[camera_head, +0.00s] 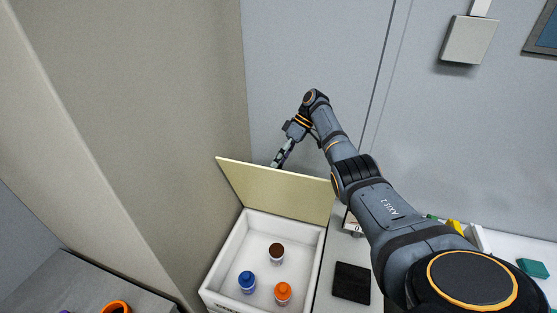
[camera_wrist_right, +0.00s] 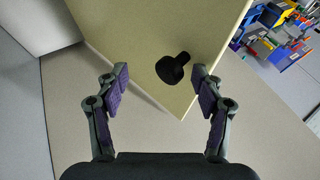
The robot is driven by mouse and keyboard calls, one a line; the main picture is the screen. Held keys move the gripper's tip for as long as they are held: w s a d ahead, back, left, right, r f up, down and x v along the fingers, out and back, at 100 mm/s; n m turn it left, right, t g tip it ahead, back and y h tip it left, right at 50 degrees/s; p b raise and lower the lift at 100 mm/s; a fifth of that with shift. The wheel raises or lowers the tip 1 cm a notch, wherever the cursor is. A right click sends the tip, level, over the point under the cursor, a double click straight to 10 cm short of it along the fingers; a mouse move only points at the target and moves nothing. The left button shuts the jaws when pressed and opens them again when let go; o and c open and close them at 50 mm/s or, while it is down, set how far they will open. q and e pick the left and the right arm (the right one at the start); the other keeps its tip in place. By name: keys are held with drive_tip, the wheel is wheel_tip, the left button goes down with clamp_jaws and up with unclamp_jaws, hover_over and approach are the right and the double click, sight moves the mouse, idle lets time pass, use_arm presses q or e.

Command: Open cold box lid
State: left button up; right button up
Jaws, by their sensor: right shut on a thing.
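The cold box (camera_head: 313,262) is a white open-topped tub in the lower middle of the head view. Its cream lid (camera_head: 285,192) stands raised and tilted along the far side, so the inside shows. My right gripper (camera_head: 279,160) is behind the lid's upper edge, its tips partly hidden there. In the right wrist view, the lid (camera_wrist_right: 140,45) carries a black knob (camera_wrist_right: 173,68). My left gripper is out of view.
A blue-capped bottle (camera_head: 247,282), an orange-capped bottle (camera_head: 283,292) and a brown-capped bottle (camera_head: 276,253) stand in the box. A black square item (camera_head: 351,282) lies right of it. A beige wall (camera_head: 150,110) rises close on the left.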

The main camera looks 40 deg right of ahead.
drive_tip(key=shift+o, duration=0.4)
drive_tip(key=shift+d+f, duration=0.3)
drive_tip(key=shift+f, duration=0.15)
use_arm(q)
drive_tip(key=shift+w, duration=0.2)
use_arm(e)
drive_tip(key=shift+s+a+r, duration=0.15)
drive_tip(key=shift+c, duration=0.4)
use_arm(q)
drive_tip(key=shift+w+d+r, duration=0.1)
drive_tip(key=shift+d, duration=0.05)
use_arm(e)
drive_tip(key=v, duration=0.7)
drive_tip(key=shift+r, duration=0.5)
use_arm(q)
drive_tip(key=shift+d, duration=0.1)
use_arm(e)
drive_tip(key=shift+w, duration=0.2)
